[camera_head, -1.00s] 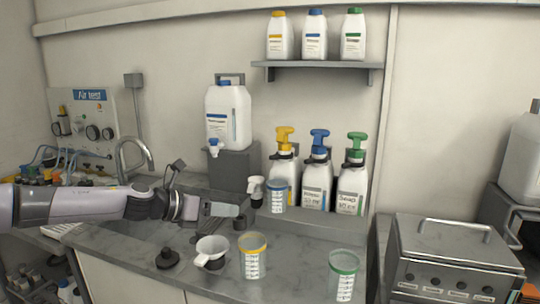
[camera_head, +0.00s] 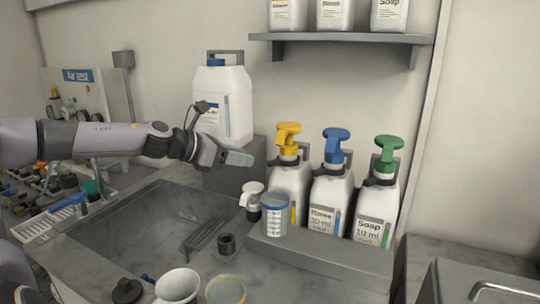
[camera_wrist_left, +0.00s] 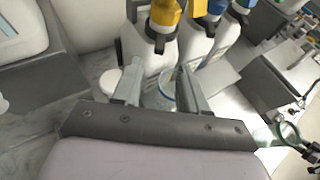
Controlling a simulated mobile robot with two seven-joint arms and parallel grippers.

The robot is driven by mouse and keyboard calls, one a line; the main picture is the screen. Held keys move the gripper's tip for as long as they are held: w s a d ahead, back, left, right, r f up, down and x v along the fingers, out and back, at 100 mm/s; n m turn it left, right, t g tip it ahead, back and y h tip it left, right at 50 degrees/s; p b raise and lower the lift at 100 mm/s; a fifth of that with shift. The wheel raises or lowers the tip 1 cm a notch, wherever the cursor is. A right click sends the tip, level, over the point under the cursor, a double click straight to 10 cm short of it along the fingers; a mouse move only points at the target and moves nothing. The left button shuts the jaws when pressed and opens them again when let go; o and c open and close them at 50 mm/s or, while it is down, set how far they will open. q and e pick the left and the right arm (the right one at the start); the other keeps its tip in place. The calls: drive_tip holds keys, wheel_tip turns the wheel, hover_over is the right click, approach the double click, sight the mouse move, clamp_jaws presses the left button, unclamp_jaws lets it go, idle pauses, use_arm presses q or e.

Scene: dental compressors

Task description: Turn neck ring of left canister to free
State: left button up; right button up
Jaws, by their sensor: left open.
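The left canister (camera_head: 287,192) is white with a yellow pump head (camera_head: 288,130) and a dark neck ring (camera_head: 289,162) under it. It stands at the left end of a row of three pump canisters. My left gripper (camera_head: 240,158) is to the left of the neck ring, at about its height in the picture, and apart from it. In the left wrist view its two fingers are spread and empty (camera_wrist_left: 158,82), pointing toward the left canister, whose dark ring (camera_wrist_left: 160,40) shows beyond the fingertips. My right gripper is not in view.
A large white jug (camera_head: 228,105) stands behind my gripper. A shelf (camera_head: 340,42) hangs above.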

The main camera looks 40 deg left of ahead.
sight(270, 162)
use_arm(q)
drive_tip(key=shift+w+d+f, duration=0.1)
drive_tip(key=shift+w, duration=0.1)
drive_tip(key=shift+b+x, duration=0.8)
drive_tip(key=shift+x, duration=1.7)
drive_tip(key=shift+w+d+f+b, duration=0.15)
drive_tip(key=shift+w+f+b, duration=0.15)
drive_tip(key=shift+w, duration=0.35)
clamp_jaws()
